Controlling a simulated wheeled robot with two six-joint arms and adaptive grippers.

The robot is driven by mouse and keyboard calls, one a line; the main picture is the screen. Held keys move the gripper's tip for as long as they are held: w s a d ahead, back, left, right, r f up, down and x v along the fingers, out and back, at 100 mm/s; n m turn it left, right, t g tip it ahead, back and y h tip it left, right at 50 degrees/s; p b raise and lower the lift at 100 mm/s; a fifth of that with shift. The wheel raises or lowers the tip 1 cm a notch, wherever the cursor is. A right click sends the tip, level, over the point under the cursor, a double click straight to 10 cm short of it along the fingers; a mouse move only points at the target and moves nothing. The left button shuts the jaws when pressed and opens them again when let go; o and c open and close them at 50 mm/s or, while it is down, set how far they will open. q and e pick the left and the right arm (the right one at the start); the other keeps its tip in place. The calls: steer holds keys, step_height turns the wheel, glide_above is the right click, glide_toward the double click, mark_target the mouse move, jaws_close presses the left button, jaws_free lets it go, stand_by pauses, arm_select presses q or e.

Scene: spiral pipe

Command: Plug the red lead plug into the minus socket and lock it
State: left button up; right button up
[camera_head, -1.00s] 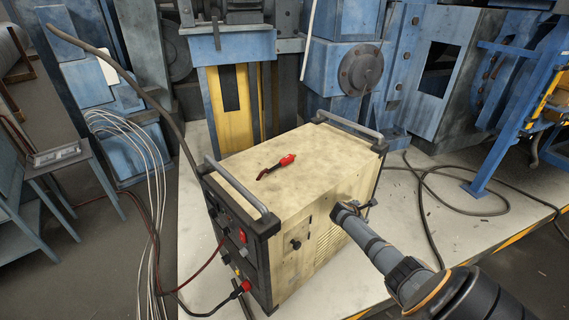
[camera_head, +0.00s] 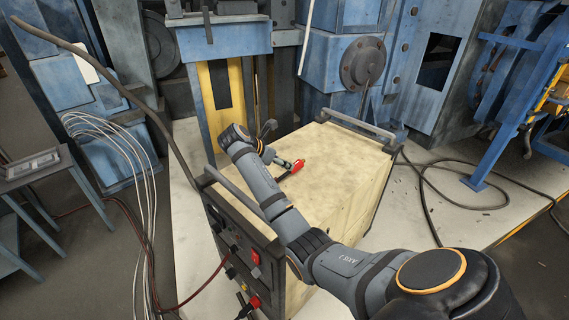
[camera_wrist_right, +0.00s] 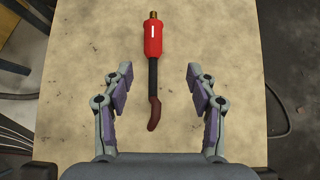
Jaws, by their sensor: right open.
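The red lead plug (camera_head: 299,165) lies on the flat top of the welding machine (camera_head: 345,160). In the right wrist view the plug (camera_wrist_right: 153,42) has a brass tip pointing away from me and a short dark lead with a brown end towards me. My right gripper (camera_head: 284,147) is above the top near the plug. In the wrist view its open fingers (camera_wrist_right: 158,80) stand either side of the lead, with nothing between them gripped. The front panel sockets are small and partly hidden; I cannot tell which is the minus socket. My left gripper is not in view.
Another red plug (camera_head: 254,303) sits low on the front panel, below a red switch (camera_head: 255,257). Metal handles (camera_head: 357,124) border the top at both ends. Thin cables (camera_head: 112,150) hang at the left. Blue machinery stands behind.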

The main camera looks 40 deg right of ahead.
mark_target(285, 174)
steer(key=shift+w+a+r, duration=0.1)
steer(key=shift+w+a, duration=0.3)
steer(key=shift+a, duration=0.25)
steer(key=x, duration=0.5)
steer(key=shift+s+d+r, duration=0.1)
steer(key=shift+s+d, duration=0.1)
steer(key=shift+s, duration=0.1)
steer(key=shift+w+d+f, duration=0.1)
steer(key=shift+w+f, duration=0.05)
steer(key=shift+f, duration=0.05)
steer(key=x, duration=0.5)
steer(key=shift+w+d, duration=0.15)
steer(key=shift+w, duration=0.2)
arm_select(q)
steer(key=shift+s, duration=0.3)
arm_select(e)
steer(key=shift+s+r, duration=0.1)
steer(key=shift+r, duration=0.05)
steer(key=shift+c, duration=1.2)
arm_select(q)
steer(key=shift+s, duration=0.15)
arm_select(e)
jaws_close()
